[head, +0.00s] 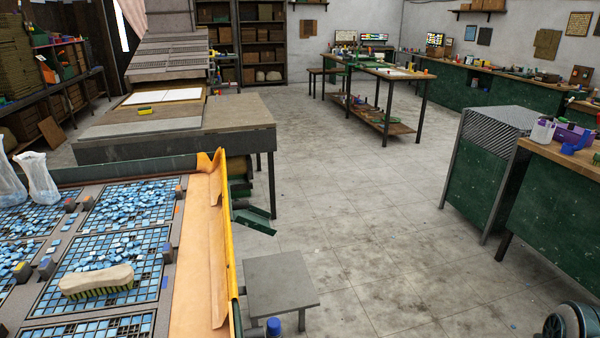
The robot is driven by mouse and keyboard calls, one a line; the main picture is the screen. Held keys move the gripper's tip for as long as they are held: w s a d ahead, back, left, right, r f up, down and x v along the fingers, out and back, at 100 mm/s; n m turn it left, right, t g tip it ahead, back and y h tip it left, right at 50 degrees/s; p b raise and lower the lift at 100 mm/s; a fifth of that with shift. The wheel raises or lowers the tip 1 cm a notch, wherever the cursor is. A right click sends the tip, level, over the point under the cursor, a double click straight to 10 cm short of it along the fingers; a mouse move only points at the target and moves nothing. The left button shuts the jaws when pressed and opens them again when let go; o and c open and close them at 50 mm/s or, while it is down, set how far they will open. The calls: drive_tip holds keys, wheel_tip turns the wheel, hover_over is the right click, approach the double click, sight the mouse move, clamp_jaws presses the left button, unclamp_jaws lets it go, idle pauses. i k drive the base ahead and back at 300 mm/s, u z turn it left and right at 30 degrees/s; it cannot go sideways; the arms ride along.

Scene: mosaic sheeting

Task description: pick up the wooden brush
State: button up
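The wooden brush (97,280) shows in the head view at the lower left. It has a pale wooden back on top and green-yellow bristles facing down. It lies on a black grid tray (118,255) partly filled with blue mosaic tiles, on the near worktable. Its long side runs roughly left to right, tilted slightly up to the right. Nothing covers it. My gripper is not in view.
More tile grids and loose blue tiles surround the brush. Plastic bags (38,180) stand at the table's left. An orange-yellow edge (215,235) bounds the table's right side. A grey stool (280,285) stands beside it. The middle floor (370,220) is open.

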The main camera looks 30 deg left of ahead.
sight(74, 285)
drive_tip(key=i, duration=2)
drive_tip(key=u, duration=4)
drive_tip(key=i, duration=1)
